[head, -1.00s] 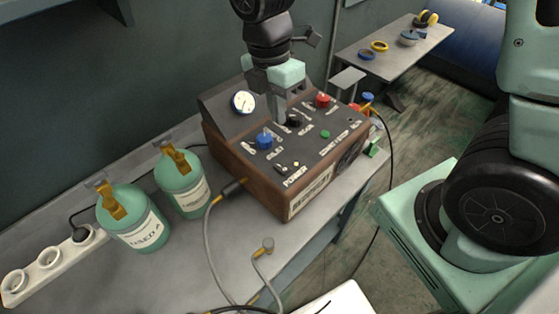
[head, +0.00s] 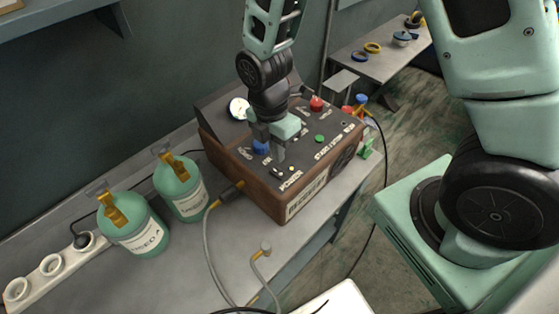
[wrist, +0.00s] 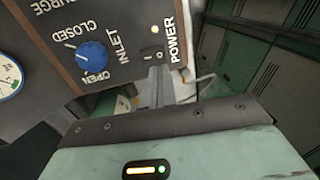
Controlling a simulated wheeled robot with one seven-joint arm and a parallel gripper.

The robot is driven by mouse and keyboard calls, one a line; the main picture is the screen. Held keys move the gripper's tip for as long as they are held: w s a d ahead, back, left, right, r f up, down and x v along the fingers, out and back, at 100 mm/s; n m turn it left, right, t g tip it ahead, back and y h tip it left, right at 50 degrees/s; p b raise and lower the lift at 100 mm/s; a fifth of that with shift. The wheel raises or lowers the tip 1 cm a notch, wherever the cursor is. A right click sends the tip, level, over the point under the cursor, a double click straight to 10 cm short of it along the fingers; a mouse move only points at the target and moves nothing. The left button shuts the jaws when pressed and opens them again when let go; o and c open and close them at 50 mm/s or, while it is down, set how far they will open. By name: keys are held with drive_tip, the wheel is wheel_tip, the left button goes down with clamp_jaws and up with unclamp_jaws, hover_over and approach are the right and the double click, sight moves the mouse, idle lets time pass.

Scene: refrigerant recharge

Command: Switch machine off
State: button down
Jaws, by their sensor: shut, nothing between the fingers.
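The machine (head: 250,170) is a brown box with a dark sloped top panel, standing on the grey bench. Its power switch (head: 277,171) is a small black rocker near the front edge, by the POWER label; it also shows in the wrist view (wrist: 152,55). A small lit lamp (wrist: 155,30) is beside the switch. My gripper (head: 279,158) is shut and empty, pointing down at the panel just behind the switch. In the wrist view the fingertips (wrist: 157,72) are close to the switch; I cannot tell whether they touch it.
The blue inlet knob (wrist: 92,55) is beside the gripper. A red knob (head: 317,104) and a green button (head: 320,139) are on the panel's right. Two green canisters (head: 133,228) (head: 180,188) stand left.

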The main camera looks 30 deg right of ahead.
sight(281, 174)
drive_tip(key=shift+s+d+f+p, duration=0.15)
drive_tip(key=shift+f+p, duration=0.25)
drive_tip(key=shift+f, duration=0.8)
drive_tip(key=shift+s+f+p, duration=0.15)
drive_tip(key=shift+f+p, duration=0.2)
drive_tip(key=shift+f, duration=0.85)
